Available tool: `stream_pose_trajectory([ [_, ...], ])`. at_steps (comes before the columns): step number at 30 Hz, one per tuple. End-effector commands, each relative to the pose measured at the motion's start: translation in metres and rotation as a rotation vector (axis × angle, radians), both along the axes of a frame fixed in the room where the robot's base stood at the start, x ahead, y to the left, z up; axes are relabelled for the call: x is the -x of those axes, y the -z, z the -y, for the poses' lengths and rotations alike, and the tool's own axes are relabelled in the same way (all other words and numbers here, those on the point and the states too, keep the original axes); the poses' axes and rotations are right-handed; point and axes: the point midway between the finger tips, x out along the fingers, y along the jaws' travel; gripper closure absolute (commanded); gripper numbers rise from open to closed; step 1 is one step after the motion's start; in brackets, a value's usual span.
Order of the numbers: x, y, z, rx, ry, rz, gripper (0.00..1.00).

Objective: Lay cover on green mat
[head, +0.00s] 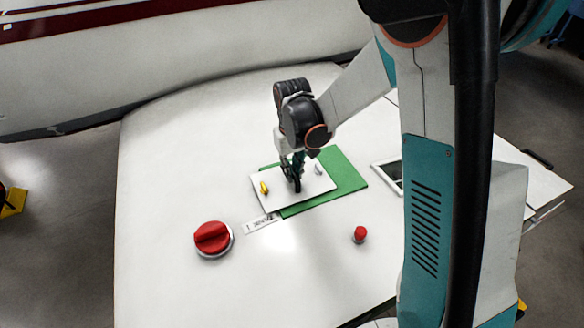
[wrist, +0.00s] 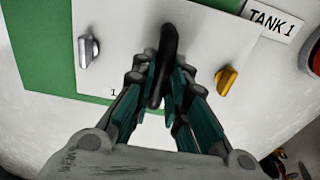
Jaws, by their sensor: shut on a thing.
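The cover (head: 272,203) is a white rectangular plate with a black handle in its middle, a grey latch on one side and a yellow latch on the other. My gripper (head: 295,177) is shut on the handle, which also shows between the fingers in the wrist view (wrist: 166,52). The green mat (head: 345,176) lies on the white table. The cover overlaps the mat's left part and juts past its left edge; the mat shows bare on the right and along the back and front. I cannot tell whether the cover touches the mat or hangs just above it.
A "TANK 1" label (head: 261,223) lies in front of the cover. A large red knob (head: 212,238) stands front left, a small red knob (head: 360,233) front right. A white-framed dark panel (head: 388,174) is right of the mat. The table's left side is clear.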

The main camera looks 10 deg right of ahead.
Motion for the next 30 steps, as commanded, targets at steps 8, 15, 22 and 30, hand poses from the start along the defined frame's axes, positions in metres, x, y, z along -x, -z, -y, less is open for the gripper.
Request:
stream_pose_trajectory([
  [8,0.0,-0.0007,0.0,0.0,0.0,0.0,1.0],
  [15,0.0,0.0026,0.0,0.0,0.0,0.0,1.0],
  [22,0.0,0.007,0.0,0.0,0.0,0.0,1.0],
  [30,0.0,0.0058,0.0,0.0,0.0,0.0,0.63],
])
